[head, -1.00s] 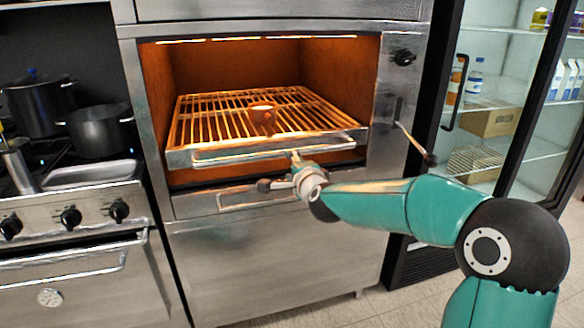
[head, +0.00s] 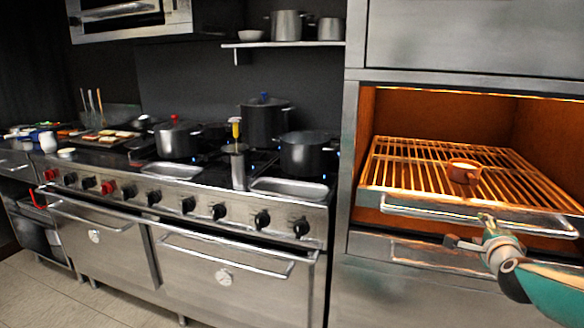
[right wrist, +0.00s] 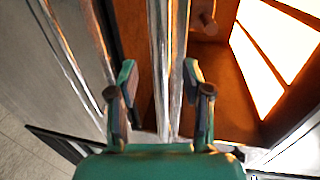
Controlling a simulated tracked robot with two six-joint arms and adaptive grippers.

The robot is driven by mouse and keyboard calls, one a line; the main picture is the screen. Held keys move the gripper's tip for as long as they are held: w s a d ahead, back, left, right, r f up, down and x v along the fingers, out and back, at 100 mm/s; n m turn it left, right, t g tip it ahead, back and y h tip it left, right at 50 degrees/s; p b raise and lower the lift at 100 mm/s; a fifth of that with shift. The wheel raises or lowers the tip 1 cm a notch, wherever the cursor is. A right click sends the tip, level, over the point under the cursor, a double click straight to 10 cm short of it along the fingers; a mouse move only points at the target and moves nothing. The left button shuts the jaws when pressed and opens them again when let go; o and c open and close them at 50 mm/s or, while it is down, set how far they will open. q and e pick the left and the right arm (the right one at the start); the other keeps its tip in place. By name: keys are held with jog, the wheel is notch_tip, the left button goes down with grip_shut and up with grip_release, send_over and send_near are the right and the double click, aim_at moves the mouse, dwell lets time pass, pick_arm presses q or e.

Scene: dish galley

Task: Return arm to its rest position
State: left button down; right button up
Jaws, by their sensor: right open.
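My right gripper (head: 467,231) is at the front of the lit oven, close to the handle bar (head: 470,216) of the pulled-out wire rack (head: 400,165). In the right wrist view the right gripper (right wrist: 158,85) is open, with the handle bar (right wrist: 160,45) running between its two fingers. I cannot tell whether either finger touches the bar. A small orange-lit cup (head: 463,172) stands on the rack. My left gripper is not in view.
To the left is a stove (head: 190,215) with several knobs and pots, including a lidded pot (head: 178,140). A shelf (head: 285,44) with pots is above. Open tiled floor (head: 50,300) lies at lower left.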

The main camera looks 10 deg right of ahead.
aim_at(477, 225)
jog(key=x, duration=0.6)
jog(key=shift+w+d, duration=0.1)
jog(key=shift+w, duration=0.15)
jog(key=shift+f, duration=0.1)
